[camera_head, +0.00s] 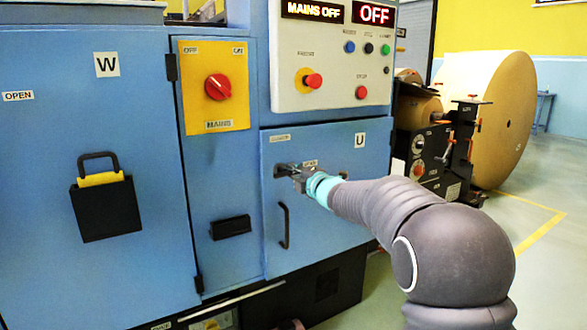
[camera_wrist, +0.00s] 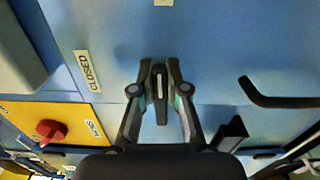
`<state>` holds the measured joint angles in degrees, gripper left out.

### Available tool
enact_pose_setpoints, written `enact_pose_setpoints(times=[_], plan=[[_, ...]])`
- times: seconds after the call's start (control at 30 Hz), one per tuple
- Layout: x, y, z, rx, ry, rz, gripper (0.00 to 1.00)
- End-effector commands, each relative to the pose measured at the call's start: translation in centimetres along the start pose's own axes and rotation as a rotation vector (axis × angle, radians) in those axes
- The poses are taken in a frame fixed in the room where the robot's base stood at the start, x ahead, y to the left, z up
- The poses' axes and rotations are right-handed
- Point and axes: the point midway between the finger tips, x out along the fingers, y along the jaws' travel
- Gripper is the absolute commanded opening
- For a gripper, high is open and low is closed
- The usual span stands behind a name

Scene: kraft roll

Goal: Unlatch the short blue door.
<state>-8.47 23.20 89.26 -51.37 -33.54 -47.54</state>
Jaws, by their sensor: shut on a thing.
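The short blue door (camera_head: 340,215), marked U, stands flush in the cabinet front, right of the mains switch and below the control panel. Its latch (camera_head: 281,170) is at its upper left corner and mostly hidden by my gripper (camera_head: 292,172). In the wrist view my gripper (camera_wrist: 160,68) has its two fingers either side of the dark latch lever (camera_wrist: 161,95), shut on it. A CLOSED label (camera_wrist: 88,70) lies left of the lever there. In the head view an OPEN label (camera_head: 310,163) is right of the latch.
A black bar handle (camera_head: 284,226) sticks out of the short door below the latch. A large blue door (camera_head: 90,200) marked W is at left. The red mains switch (camera_head: 218,87) is above left. A large kraft roll (camera_head: 490,115) stands at right. Floor at right is clear.

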Motion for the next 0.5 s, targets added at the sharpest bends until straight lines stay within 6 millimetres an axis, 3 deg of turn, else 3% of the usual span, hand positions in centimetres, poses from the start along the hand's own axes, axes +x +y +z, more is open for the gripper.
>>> enact_pose_setpoints(times=[0.5], plan=[[-0.01, -0.27, 0.02, 0.083, 0.000, -0.001, 0.00]])
